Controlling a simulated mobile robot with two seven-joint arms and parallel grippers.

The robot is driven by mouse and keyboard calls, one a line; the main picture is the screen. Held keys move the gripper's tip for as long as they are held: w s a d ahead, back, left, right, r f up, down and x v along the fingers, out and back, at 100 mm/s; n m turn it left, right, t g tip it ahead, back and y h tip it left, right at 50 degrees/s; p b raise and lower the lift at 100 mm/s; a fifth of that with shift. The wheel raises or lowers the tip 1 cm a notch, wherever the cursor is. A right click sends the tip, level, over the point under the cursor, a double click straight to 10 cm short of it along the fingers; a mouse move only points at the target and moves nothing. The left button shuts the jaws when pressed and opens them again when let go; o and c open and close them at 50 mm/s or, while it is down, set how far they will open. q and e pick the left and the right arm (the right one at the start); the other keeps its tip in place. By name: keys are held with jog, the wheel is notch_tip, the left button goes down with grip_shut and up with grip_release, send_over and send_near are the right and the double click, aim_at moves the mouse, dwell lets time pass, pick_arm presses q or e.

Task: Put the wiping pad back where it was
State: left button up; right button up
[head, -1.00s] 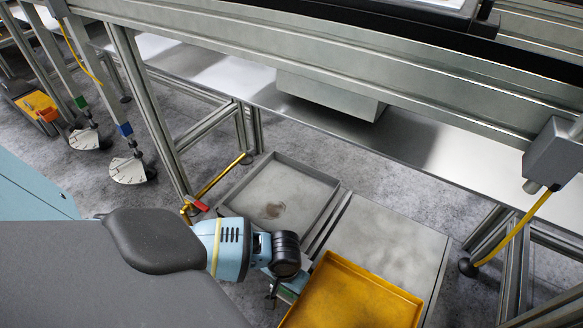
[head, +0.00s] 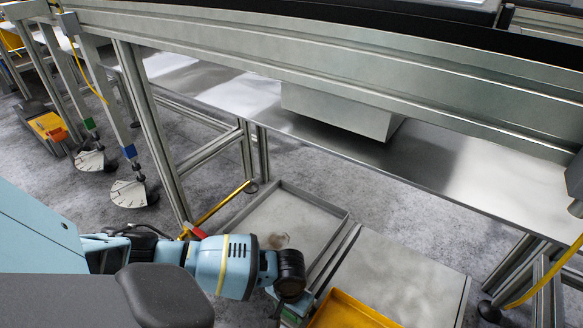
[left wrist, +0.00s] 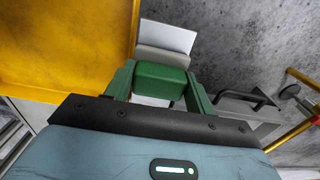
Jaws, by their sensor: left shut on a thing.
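My left gripper (left wrist: 160,88) is shut on a green block, which I take to be the wiping pad (left wrist: 161,76). Its fingers press on the block's two sides in the left wrist view. A pale flat piece shows just beyond the block; I cannot tell whether it belongs to the pad. In the head view my left gripper (head: 291,308) points down beside the yellow tray (head: 348,314), near the grey tray's front corner. The pad is mostly hidden there. My right gripper is not in view.
A grey tray (head: 330,213) with a dark stain lies on the low platform, left of the yellow tray. A metal bench frame (head: 150,130) with a shelf (head: 440,165) stands behind. A yellow bar with a red end (head: 196,232) is close to my left arm.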

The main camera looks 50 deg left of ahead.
pick_arm(q)
jog(key=shift+r, duration=0.15)
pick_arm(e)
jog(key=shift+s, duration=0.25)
pick_arm(q)
jog(key=shift+f, duration=0.2)
jog(key=o, duration=1)
jog(key=shift+c, duration=0.2)
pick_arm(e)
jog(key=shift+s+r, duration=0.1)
